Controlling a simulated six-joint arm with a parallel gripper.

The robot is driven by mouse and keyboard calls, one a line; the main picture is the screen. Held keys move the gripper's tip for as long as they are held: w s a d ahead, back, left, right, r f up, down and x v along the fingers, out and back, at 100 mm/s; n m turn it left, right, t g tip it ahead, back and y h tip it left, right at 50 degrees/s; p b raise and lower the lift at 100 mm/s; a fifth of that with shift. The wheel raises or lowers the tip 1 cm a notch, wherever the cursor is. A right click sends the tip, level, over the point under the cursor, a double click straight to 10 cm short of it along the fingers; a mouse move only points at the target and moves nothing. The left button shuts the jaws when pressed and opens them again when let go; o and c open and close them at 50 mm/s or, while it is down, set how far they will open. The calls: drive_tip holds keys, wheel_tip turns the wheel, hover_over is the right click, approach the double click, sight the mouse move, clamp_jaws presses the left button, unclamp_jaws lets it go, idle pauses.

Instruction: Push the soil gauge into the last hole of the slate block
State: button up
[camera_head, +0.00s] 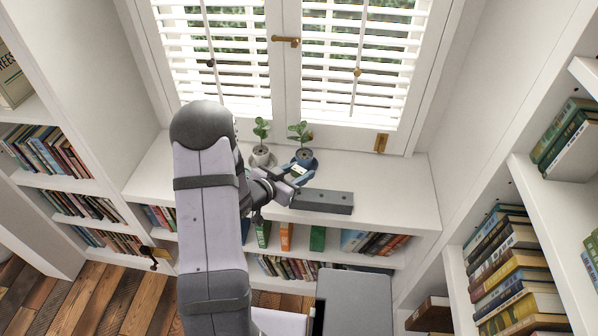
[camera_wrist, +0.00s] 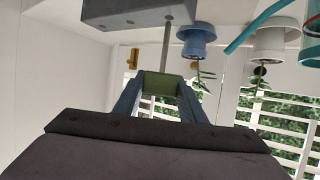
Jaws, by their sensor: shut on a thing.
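In the wrist view, the gauge's green body (camera_wrist: 163,86) sits between the blue fingers of my gripper (camera_wrist: 160,95). Its thin grey probe points away from the jaws toward the slate block (camera_wrist: 112,14), which shows at the top with small dark holes. The probe tip appears at the block's near end; I cannot tell whether it touches or enters a hole.
A blue pot with a plant (camera_head: 304,154) stands behind my gripper, and a pale pot with a plant (camera_head: 261,158) stands left of it. In the wrist view, a teal item (camera_wrist: 262,24) shows at upper right. The shelf right of the block (camera_head: 400,195) is clear.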

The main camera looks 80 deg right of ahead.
drive_tip(key=shift+f+b, duration=1.75)
drive_tip(key=shift+f, duration=0.5)
drive_tip(key=o, duration=1.2)
drive_tip(key=v, duration=0.7)
drive_tip(key=shift+w+a+r+b, duration=0.1)
drive_tip(key=shift+a+b, duration=0.05)
drive_tip(key=shift+b, duration=0.2)
drive_tip(key=shift+r, duration=0.1)
drive_tip(key=shift+r+p, duration=4.2)
drive_tip(key=shift+r, duration=0.2)
